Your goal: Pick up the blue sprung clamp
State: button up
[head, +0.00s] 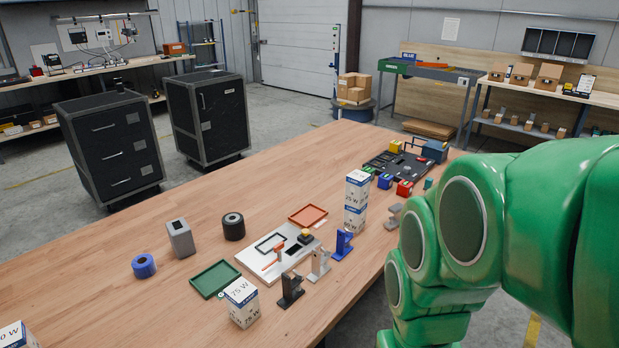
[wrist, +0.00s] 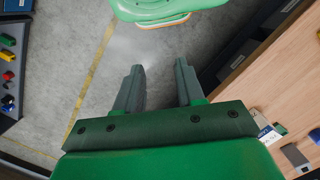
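The blue sprung clamp (head: 342,243) stands upright on the wooden table, near its front edge, in the head view. It is just in front of a stack of white and blue boxes (head: 355,203). Similar clamps stand nearby, a grey one (head: 318,262) and a black one (head: 290,290) to its left and another grey one (head: 393,217) to its right. My gripper (wrist: 159,78) shows in the wrist view with its two dark fingers apart and nothing between them. It is over the floor, beside the table. My green arm fills the right of the head view.
The wooden table (head: 120,262) also holds a white panel (head: 277,256), a green tray (head: 215,279), a red tray (head: 308,216), a blue ring (head: 144,266) and a box marked 75 W (head: 241,303). A dark board (head: 397,166) lies at the far end. The table's left part is mostly clear.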

aim_at(344, 232)
jog(key=w+d+n+t+h, duration=0.1)
jog(key=w+d+t, duration=0.35)
jog(key=w, duration=0.95)
jog(key=w+d+f+n+t, duration=0.1)
jog(key=w+d+t, duration=0.35)
jog(key=w, duration=1.05)
jog(key=w+d+n+t+h, duration=0.1)
jog(key=w+d+t, duration=0.2)
jog(key=w+d, duration=0.75)
jog(key=shift+w+a+f+n+y, duration=1)
jog(key=shift+w+a+f+y, duration=1.1)
jog(key=shift+a, duration=1.45)
jog(key=shift+w+a+f+n+y, duration=1)
jog(key=shift+w+a+f+y, duration=1.15)
jog(key=shift+a, duration=1.45)
jog(key=shift+w+a+f+n+y, duration=1)
jog(key=shift+w+a+f+y, duration=0.65)
jog(key=shift+w+a+f, duration=1.35)
jog(key=shift+s+a+r, duration=0.5)
jog(key=shift+s+a, duration=0.05)
jog(key=shift+s, duration=0.05)
